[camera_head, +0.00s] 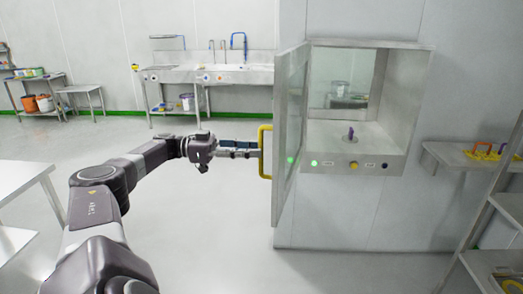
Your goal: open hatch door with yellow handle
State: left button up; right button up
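The hatch door (290,137) is a framed glass panel, swung open toward me on the left side of a steel pass-through hatch (408,112). Its yellow handle (265,172) is an upright bar on the door's left side. My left gripper (258,149) reaches in from the left, its fingertips at the middle of the handle. It is unclear whether the fingers are closed around the bar or only beside it. My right gripper is out of view. Inside the hatch stands a small purple object (350,133).
Below the opening are a green light (314,163) and a yellow button (353,166). A sink bench (255,76) stands at the back. The floor before the hatch is clear.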

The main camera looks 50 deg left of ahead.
pick_arm(q)
jog(key=shift+v, duration=2.1)
